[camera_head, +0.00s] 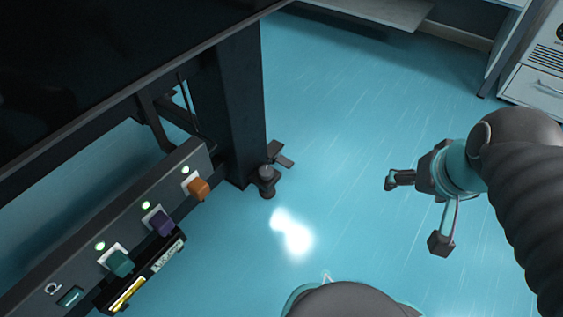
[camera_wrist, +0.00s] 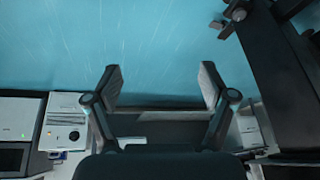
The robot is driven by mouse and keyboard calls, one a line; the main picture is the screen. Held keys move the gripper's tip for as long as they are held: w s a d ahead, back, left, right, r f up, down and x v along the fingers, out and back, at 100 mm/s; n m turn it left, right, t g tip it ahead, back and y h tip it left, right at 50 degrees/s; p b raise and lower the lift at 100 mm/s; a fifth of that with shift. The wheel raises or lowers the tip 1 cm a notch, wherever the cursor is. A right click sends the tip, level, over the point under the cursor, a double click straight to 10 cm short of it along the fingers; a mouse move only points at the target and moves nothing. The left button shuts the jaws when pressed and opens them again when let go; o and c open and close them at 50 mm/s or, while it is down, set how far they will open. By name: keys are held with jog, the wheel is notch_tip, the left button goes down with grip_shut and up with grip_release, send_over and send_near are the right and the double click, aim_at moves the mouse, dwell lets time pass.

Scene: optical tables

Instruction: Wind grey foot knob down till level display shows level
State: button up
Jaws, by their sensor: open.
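A dark grey foot with a round knob (camera_head: 267,174) stands on the floor at the base of the black table leg (camera_head: 228,110). In the wrist view a dark foot-like part (camera_wrist: 234,14) shows at the upper right, beside a dark leg or beam (camera_wrist: 272,65). My gripper (camera_head: 415,213) is open and empty, well to the right of the foot in the head view. Its two spread fingers also show in the wrist view (camera_wrist: 161,86), with nothing between them. I cannot make out a reading on any level display; a small teal window (camera_head: 70,297) is on the side panel.
The table's side panel (camera_head: 110,230) carries orange (camera_head: 199,189), purple (camera_head: 160,222) and teal (camera_head: 121,263) knobs, each with a lit green lamp. Open blue floor (camera_head: 340,130) lies between gripper and foot. White cabinets (camera_head: 535,85) stand far right.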

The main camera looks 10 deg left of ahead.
jog(key=w+a+f+m+g+y, duration=0.25)
jog(key=w+a+f, duration=0.2)
jog(key=w, duration=0.35)
jog(key=w+a+f+m+g+y, duration=0.2)
jog(key=w+a+f+g+y, duration=0.15)
jog(key=w+a, duration=0.4)
jog(key=w+a+f+m+g+y, duration=0.25)
jog(key=w+f, duration=0.25)
jog(key=w, duration=0.4)
jog(key=m+g+y, duration=0.1)
jog(key=m+y, duration=0.7)
send_near(266, 170)
jog(key=x, duration=1)
jog(key=shift+a, duration=0.1)
jog(key=c, duration=1.2)
